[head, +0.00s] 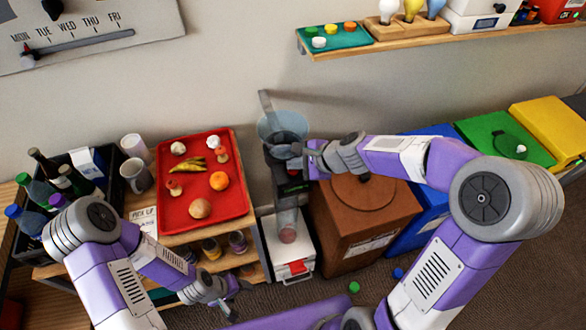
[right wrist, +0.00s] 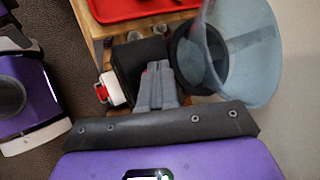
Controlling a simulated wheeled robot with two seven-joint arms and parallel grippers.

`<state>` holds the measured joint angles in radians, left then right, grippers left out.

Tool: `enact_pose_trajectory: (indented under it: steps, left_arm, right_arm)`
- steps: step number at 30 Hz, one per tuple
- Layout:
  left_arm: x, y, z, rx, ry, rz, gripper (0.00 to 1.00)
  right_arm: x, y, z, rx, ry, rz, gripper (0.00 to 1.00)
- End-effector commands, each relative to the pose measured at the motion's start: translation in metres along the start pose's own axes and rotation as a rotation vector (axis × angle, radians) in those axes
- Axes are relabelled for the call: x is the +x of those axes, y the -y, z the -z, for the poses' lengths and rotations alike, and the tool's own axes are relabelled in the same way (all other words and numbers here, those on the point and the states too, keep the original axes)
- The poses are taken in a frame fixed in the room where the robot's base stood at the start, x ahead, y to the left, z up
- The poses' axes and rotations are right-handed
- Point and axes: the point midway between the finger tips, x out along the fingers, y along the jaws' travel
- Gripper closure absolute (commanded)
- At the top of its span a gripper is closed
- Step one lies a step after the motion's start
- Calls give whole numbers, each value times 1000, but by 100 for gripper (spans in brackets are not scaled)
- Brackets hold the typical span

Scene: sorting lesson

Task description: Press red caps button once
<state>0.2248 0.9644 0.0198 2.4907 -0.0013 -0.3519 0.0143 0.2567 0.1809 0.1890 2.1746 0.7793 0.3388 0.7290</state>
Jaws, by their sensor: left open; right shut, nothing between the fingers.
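A sorting machine with a bluish clear funnel (head: 283,124) stands against the wall, with a dark body (head: 292,190) below the funnel. In the right wrist view the funnel (right wrist: 245,55) is at right and a black box (right wrist: 138,70) is beside it. My left gripper (head: 228,298) is open and empty, low near the shelf.
A white box with a red part (head: 297,268) stands below the machine. A red tray (head: 165,222) of food is left. A brown bin (head: 350,225), blue, green (head: 480,130) and yellow bins stand right. A wall shelf (head: 400,38) holds a green tray with coloured caps. Small caps lie on the floor.

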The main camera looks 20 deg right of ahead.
Motion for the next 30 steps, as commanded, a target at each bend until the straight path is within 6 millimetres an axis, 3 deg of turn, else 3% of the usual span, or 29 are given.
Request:
enact_pose_trajectory:
  steps: [17,30]
  left_arm:
    - [3,1,0,0,0,0,34]
    - [-13,-5,-1,0,0,0,34]
  right_arm:
    - [3,-2,2,0,0,-1,100]
    - [-10,7,-8,0,0,0,100]
